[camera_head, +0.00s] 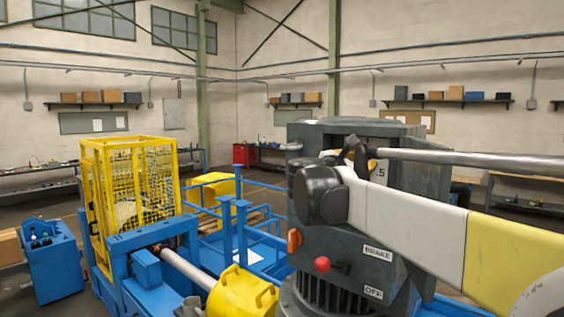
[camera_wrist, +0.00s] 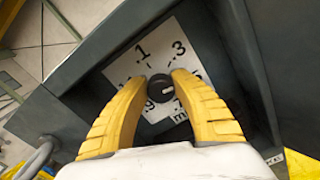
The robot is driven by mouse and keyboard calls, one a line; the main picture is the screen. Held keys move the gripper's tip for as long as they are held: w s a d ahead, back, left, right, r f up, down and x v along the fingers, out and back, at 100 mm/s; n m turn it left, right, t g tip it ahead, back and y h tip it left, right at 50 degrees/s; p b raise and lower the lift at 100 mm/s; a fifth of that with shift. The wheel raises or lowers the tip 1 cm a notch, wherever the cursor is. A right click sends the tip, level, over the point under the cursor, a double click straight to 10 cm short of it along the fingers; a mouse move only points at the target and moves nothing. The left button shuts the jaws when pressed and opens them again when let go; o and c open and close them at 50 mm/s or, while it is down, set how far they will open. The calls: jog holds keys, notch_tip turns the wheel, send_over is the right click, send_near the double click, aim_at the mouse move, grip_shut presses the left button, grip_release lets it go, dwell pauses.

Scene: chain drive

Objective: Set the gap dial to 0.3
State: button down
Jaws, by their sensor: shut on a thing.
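The gap dial is a small round black knob (camera_wrist: 159,86) in the middle of a white plate (camera_wrist: 151,67) with black numbers. In the wrist view the marks .1 and 3 show above the knob; the lower marks are partly covered by the fingers. A small pale mark shows on the knob, but its exact setting is hard to read. My gripper (camera_wrist: 160,80) has its two yellow fingers on either side of the knob, shut on it. In the head view my gripper (camera_head: 368,162) is at the grey machine housing (camera_head: 320,135); my arm hides most of the dial there.
The housing's dark walls (camera_wrist: 235,60) stand close around the plate. Below the dial in the head view are a red knob (camera_head: 322,264), an orange switch (camera_head: 294,240) and BRAKE and OFF labels. A yellow mesh cage (camera_head: 130,190) and blue rails stand to the left.

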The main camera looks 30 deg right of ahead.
jog(key=n, duration=0.3)
jog(key=shift+w+n, duration=0.1)
jog(key=shift+n, duration=0.2)
jog(key=shift+n+b, duration=0.3)
jog(key=shift+n, duration=1.6)
jog(key=c, duration=1)
grip_release()
jog(key=shift+c, duration=0.2)
jog(key=shift+a, duration=0.15)
jog(key=v, duration=1.1)
jog(key=shift+s+a, duration=0.2)
jog(key=shift+a, duration=0.15)
